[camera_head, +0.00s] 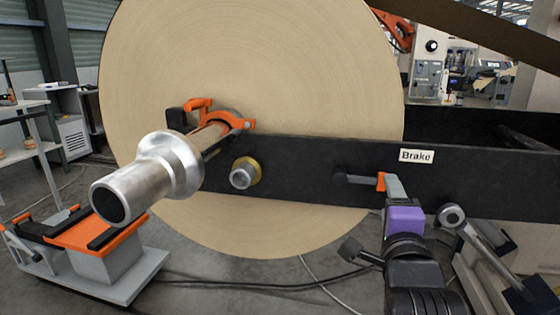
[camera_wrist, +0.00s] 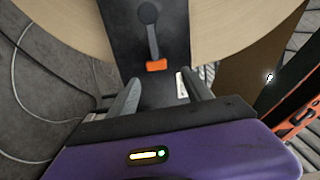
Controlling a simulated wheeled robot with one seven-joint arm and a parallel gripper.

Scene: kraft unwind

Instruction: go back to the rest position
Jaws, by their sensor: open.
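My gripper (camera_head: 394,188) is in front of the black beam, just below and left of the "Brake" label (camera_head: 416,156). In the wrist view my gripper (camera_wrist: 158,82) is open, with its two grey fingers apart and nothing held between them. The brake lever (camera_head: 357,180), with a round black knob and an orange end, lies close in front of the fingertips. In the wrist view the lever (camera_wrist: 152,40) points away from me, its orange end just beyond the gap between the fingers. I cannot tell whether a finger touches it.
A large kraft roll (camera_head: 270,75) stands behind the black beam (camera_head: 300,165). A metal shaft end (camera_head: 150,180) with an orange clamp (camera_head: 215,115) juts out at left. A low orange-topped cart (camera_head: 95,240) stands below it. A metal lever arm (camera_head: 480,240) is close at my right. Cables cross the floor.

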